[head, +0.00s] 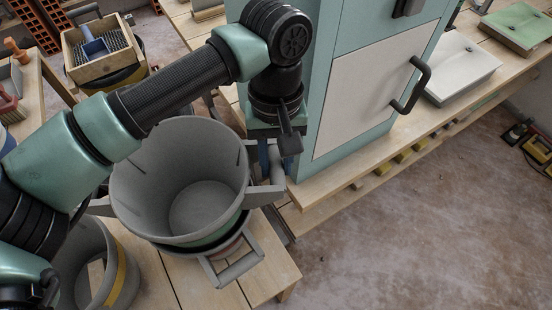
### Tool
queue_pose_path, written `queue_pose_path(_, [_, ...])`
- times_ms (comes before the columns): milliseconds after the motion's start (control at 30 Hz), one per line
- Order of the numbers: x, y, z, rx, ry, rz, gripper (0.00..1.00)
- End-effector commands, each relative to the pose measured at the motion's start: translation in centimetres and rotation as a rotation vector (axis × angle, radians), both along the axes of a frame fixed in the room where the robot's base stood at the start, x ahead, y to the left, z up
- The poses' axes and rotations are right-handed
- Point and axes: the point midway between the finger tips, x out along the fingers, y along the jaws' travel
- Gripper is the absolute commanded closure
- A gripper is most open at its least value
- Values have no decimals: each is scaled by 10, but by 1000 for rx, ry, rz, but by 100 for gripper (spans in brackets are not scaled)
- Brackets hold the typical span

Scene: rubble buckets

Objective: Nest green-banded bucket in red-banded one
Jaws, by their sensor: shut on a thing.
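The green-banded bucket (180,167) is grey, open at the top and empty inside. A strip of its green band shows low on its front right side. Directly beneath it is the red-banded bucket (231,249), mostly hidden, with a bit of red band showing. The upper bucket's lower part appears to be inside the lower one's rim; I cannot tell if it is fully seated. My gripper (270,160) is at the upper bucket's far right side, by a grey side lug, and shut on the green-banded bucket. The fingertips are largely hidden.
A yellow-banded bucket (118,276) stands at the lower left, close to the stacked pair. A teal cabinet (360,105) with a white door stands just right of my gripper. A wooden box of tools (101,53) is at the upper left. The floor at right is open.

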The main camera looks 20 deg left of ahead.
Motion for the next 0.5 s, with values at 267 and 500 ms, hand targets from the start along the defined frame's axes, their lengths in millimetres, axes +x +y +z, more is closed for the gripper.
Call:
queue_pose_path(267, [0,0,1,3,-1,0,61])
queue_pose_path(500, [0,0,0,1,-1,0,33])
